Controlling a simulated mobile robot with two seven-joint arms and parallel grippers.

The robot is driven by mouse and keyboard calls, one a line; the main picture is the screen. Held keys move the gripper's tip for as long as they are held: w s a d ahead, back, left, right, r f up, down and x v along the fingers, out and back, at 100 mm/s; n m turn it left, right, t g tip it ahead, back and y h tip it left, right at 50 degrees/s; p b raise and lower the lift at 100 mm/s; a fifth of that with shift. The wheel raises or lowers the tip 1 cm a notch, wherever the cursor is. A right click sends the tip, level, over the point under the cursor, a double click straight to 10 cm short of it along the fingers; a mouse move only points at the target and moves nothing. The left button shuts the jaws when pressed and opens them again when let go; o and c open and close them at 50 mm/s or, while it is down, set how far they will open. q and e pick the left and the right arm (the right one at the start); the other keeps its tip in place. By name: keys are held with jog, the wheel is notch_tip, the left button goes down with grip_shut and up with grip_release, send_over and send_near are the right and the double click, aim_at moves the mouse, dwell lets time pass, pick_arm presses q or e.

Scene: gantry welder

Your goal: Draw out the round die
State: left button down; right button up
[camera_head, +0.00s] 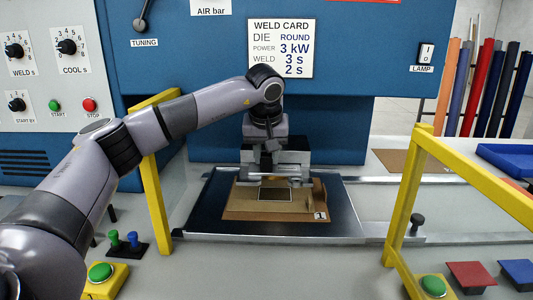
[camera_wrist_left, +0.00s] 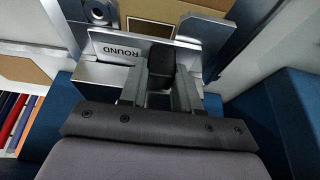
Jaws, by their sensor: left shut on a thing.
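The round die (camera_wrist_left: 125,50) is a metal plate marked ROUND, upside down in the left wrist view. It carries a black grip (camera_wrist_left: 160,66) at its front. My left gripper (camera_wrist_left: 160,80) is shut on this grip, one finger on each side. In the head view my left gripper (camera_head: 266,158) reaches down in front of the press, over the back of the die bed. The die itself is mostly hidden there behind the gripper and metal fittings. My right gripper is not in view.
A brown board with a framed opening (camera_head: 240,207) lies on the dark tray (camera_head: 200,215) below. Yellow guard rails (camera_head: 152,190) stand left and right (camera_head: 400,200). A weld card (camera_head: 281,48) reads DIE ROUND. Green buttons (camera_head: 100,273) sit at the front.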

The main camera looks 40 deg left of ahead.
pick_arm(q)
jog(key=shift+r, duration=0.1)
dwell(0.3)
jog(key=s+d+b, duration=0.3)
jog(key=s+d, duration=1)
jog(key=s, duration=0.2)
jog(key=shift+s, duration=0.2)
dwell(2.6)
dwell(0.4)
